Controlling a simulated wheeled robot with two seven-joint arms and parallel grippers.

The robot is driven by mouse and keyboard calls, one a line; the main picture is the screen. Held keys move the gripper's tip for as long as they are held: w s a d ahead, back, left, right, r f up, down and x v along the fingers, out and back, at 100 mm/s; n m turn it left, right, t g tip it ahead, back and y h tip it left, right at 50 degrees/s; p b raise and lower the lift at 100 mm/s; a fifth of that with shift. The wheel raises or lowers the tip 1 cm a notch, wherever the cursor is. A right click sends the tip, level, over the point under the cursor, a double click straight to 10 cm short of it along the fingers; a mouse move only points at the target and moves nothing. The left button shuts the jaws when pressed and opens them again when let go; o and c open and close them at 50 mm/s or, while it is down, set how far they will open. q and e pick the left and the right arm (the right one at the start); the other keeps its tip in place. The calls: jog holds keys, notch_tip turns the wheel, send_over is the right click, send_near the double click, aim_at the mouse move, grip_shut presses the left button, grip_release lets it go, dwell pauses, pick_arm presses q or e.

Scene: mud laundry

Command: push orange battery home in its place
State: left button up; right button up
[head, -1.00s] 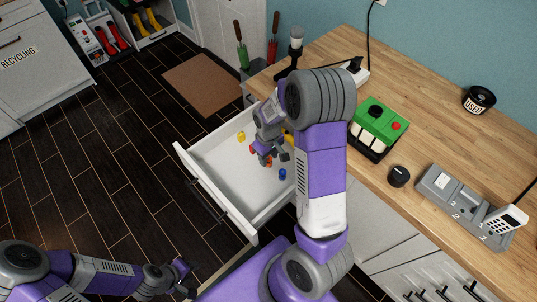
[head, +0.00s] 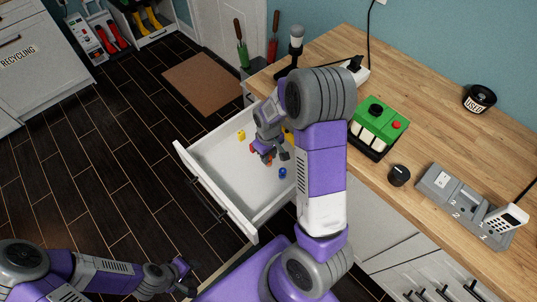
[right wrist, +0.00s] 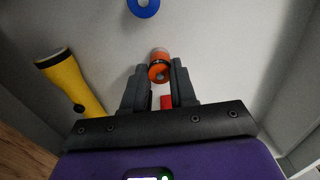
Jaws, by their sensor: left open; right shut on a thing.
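My right gripper (head: 272,157) is down inside the open white drawer (head: 218,178). In the right wrist view it is shut on the orange battery (right wrist: 158,66), which sits between its fingertips. The battery's grey end shows beyond the fingers. A small red thing (right wrist: 166,102) shows behind it between the fingers; I cannot tell what it is. In the head view the battery is mostly hidden by the gripper. My left gripper (head: 184,277) is open and empty at the lower left, outside the drawer.
On the wooden counter stand a green device (head: 378,125), a black knob-like thing (head: 399,175) and a grey dock (head: 455,200) with a white handset.

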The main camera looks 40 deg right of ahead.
jog(key=shift+r+p, duration=2.5)
jog(key=shift+r, duration=0.5)
